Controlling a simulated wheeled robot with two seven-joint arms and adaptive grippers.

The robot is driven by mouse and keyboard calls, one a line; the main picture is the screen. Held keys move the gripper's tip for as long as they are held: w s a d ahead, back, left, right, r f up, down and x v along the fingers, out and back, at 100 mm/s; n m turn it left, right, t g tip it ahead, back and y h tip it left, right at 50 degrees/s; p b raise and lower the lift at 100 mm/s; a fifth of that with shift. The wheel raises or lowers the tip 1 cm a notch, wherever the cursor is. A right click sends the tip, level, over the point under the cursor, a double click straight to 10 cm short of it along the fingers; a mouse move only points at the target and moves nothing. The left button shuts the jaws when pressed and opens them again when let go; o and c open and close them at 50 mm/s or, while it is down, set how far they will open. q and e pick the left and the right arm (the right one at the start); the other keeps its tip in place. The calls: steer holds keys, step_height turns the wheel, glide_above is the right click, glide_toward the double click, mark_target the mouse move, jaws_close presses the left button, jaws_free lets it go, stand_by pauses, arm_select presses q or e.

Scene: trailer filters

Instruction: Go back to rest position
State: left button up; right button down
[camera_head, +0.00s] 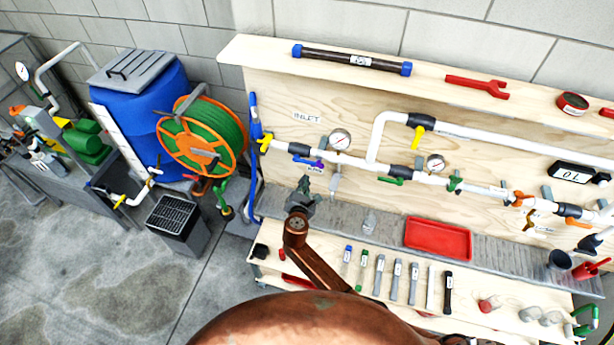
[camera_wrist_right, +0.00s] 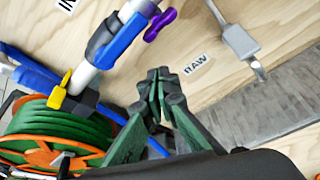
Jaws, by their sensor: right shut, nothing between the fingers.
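My right gripper (camera_head: 303,190) is at the end of a copper-coloured arm, in front of the left part of the pipe board. In the right wrist view my right gripper (camera_wrist_right: 158,82) shows green fingers with dark tips that meet, with nothing between them. It points towards the wooden panel (camera_wrist_right: 235,20), close to the RAW label (camera_wrist_right: 199,64). I do not make out my left gripper in either view.
White pipes with gauges (camera_head: 340,139) and coloured valves cross the panel. A work shelf holds a red tray (camera_head: 438,239) and a row of labelled cartridges (camera_head: 395,279). A green hose reel (camera_head: 203,137) and a blue tank (camera_head: 135,95) stand left. Grey floor (camera_head: 95,260) is open at lower left.

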steer(key=a+v, duration=0.1)
steer(key=v, duration=0.5)
steer(key=s+d+f+m+g+y+b, duration=0.1)
steer(key=s+d+f+m+g+b, duration=0.3)
steer(key=f, duration=1)
steer(key=s+d+f+m+g, duration=0.15)
steer(key=s+d+f, duration=0.55)
steer(key=f, duration=0.8)
steer(key=s+d+f+m+g+y+b, duration=0.1)
steer(key=s+d+f+m+g+b, duration=0.45)
steer(key=f, duration=0.85)
steer(key=s+d+f+m, duration=0.35)
steer(key=s+f, duration=0.55)
steer(key=s, duration=0.3)
steer(key=s+d+f+m, duration=0.35)
steer(key=s+f, duration=0.55)
steer(key=s, duration=0.3)
steer(key=s+d+f+m+b, duration=0.1)
steer(key=s+d+f+m, duration=0.1)
steer(key=s, duration=0.5)
steer(key=s+d+f+m+g+b, duration=0.1)
steer(key=s+d+f+m, duration=0.2)
steer(key=s, duration=0.4)
steer(key=s+d+f+m+g+b, duration=0.1)
steer(key=s+d+f+m, duration=0.1)
steer(key=s, duration=0.5)
steer(key=shift+s+d+f+m+y+b, duration=0.25)
steer(key=shift+d+m+y+b, duration=0.05)
steer(key=shift+m, duration=0.2)
steer(key=shift+s, duration=0.1)
